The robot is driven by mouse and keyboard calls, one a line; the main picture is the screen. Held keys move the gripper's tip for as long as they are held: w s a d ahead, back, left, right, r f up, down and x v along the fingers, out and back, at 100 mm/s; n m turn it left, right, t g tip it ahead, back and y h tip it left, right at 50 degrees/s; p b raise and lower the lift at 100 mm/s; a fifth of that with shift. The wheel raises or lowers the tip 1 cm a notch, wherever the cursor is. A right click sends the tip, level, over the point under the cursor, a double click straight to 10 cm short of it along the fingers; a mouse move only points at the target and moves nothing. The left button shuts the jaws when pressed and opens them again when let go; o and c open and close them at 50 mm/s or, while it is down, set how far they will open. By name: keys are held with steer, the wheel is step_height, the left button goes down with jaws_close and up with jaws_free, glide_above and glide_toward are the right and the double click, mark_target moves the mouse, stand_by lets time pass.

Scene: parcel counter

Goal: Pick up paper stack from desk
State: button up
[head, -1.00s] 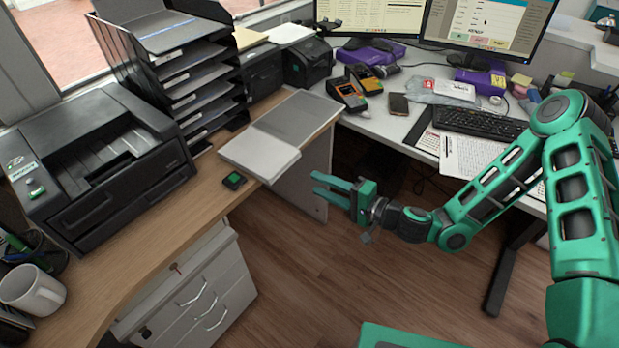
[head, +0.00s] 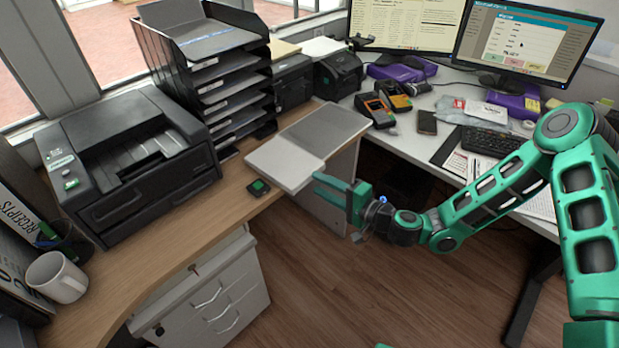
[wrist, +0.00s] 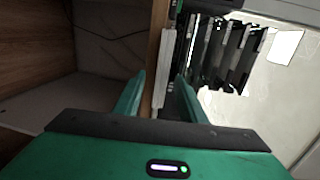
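The paper stack (head: 284,163) is a flat white pile lying on the wooden desk, its front corner at the desk's edge. A grey flat sheet or pad (head: 326,129) lies directly behind it. My gripper (head: 318,184) is just right of the stack, off the desk's edge, pointing left toward it. In the wrist view my gripper (wrist: 159,82) has its two green fingers spread with a gap between them. A pale thin edge (wrist: 165,70), seemingly the stack, shows in line with that gap. Nothing is held.
A printer (head: 130,160), black letter trays (head: 215,75) and a small dark device (head: 258,187) share the wooden desk (head: 185,235). A mug (head: 57,277) stands at the left. Card terminals (head: 376,108) and a keyboard (head: 490,142) are on the white desk. Drawers (head: 215,305) stand below.

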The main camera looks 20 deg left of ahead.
mark_target(310, 178)
steer(key=shift+r+x, duration=0.15)
steer(key=shift+x, duration=1.05)
steer(key=shift+r+x, duration=0.15)
steer(key=shift+x, duration=1)
steer(key=shift+a, duration=0.1)
jaws_close()
steer(key=shift+r, duration=0.2)
steer(key=shift+r, duration=1.05)
steer(key=v, duration=2.3)
steer(key=shift+f, duration=0.4)
